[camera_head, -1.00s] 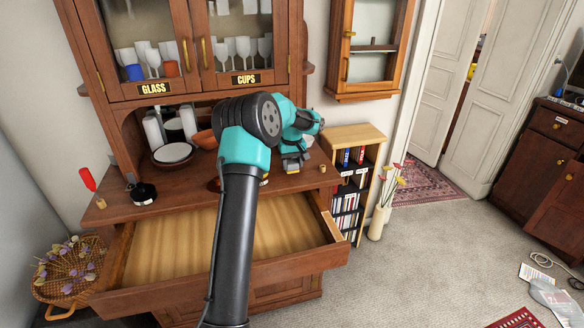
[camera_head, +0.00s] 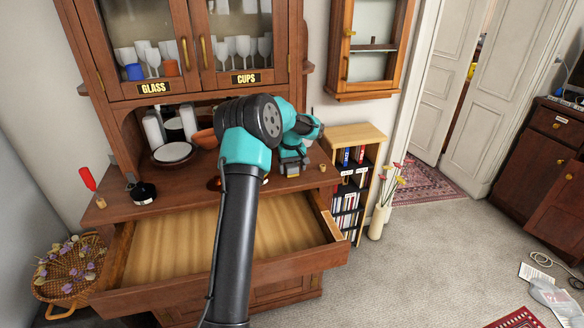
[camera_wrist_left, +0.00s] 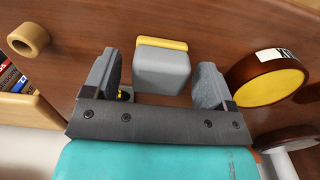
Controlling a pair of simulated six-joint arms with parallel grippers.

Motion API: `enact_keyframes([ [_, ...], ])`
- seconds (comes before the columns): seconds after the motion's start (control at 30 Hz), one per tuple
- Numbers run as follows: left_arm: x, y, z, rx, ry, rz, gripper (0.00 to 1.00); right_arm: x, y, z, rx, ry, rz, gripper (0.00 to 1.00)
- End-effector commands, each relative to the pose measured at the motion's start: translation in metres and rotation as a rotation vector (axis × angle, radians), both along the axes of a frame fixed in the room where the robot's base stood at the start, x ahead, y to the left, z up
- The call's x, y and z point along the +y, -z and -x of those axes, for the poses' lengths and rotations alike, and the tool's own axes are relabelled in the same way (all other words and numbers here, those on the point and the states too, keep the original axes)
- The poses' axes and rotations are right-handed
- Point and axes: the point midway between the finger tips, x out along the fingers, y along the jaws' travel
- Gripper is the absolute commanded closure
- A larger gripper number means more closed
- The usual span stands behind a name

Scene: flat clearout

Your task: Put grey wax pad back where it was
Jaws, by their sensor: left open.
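The grey wax pad (camera_wrist_left: 162,68) is a grey block with a yellow strip along one edge. It lies on the brown wooden top of the cabinet (camera_head: 115,207). My left gripper (camera_wrist_left: 158,75) is open, and in the left wrist view the pad shows between its two fingers, with gaps on both sides. In the head view the left gripper (camera_head: 293,158) is over the right end of the cabinet top, with the pad (camera_head: 291,170) just in front of it. My left arm hides part of the cabinet top. My right gripper is not in view.
An open, empty drawer (camera_head: 170,250) juts out below the cabinet top. A small wooden ring (camera_wrist_left: 28,38) lies to the left. A bookshelf (camera_head: 356,133) stands right of the cabinet.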

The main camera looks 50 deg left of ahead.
Motion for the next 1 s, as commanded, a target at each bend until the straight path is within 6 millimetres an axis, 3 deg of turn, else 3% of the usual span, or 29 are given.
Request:
enact_keyframes([
  [0.17,0.0,-0.003,0.0,-0.001,0.0,0.0,0.22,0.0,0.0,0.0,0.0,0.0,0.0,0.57],
  [0.37,0.0,-0.02,0.0,-0.002,0.0,-0.001,0.22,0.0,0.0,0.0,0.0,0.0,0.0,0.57],
  [0.8,0.0,-0.1,0.0,-0.003,0.0,-0.001,0.22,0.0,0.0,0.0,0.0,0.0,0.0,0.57],
  [1.0,0.0,-0.12,0.0,-0.001,0.0,0.0,0.22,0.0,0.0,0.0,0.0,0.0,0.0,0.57],
])
